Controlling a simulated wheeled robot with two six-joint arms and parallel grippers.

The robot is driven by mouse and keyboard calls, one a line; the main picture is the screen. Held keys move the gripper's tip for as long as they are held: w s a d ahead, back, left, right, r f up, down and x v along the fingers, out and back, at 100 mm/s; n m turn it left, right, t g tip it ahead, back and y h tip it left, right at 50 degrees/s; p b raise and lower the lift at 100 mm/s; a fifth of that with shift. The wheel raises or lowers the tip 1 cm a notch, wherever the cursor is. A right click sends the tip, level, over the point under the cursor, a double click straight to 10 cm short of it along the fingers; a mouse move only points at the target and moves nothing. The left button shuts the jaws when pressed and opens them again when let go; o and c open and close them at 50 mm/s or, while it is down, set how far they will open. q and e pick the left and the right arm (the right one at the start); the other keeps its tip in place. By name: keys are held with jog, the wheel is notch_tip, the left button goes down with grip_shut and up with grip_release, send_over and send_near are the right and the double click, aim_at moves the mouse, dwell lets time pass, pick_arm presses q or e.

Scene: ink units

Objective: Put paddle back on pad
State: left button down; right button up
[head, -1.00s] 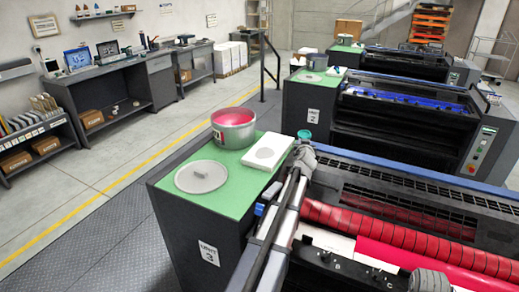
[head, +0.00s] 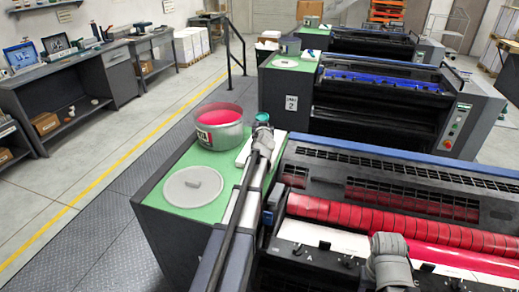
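The white pad (head: 243,153) lies on the green top of the unit 3 cabinet, mostly hidden behind my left arm. My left gripper (head: 263,133) is over the pad, at the far end of the arm. A small teal piece (head: 262,117) shows at its tip. I cannot tell whether this is part of the paddle, and no other part of a paddle is clear. The fingers are too hidden to tell open from shut. My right arm's end (head: 388,255) is at the bottom right, in front of the press. Its fingers are not visible.
An open can of pink ink (head: 220,126) stands left of the pad. Its grey lid (head: 193,187) lies flat nearer me on the green top (head: 212,212). The press with red rollers (head: 390,218) fills the right. The floor (head: 110,225) left of the cabinet is clear.

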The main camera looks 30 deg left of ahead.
pick_arm(q)
jog(key=shift+f+b, duration=4.9)
jog(key=shift+f, duration=0.2)
jog(key=shift+r, duration=0.15)
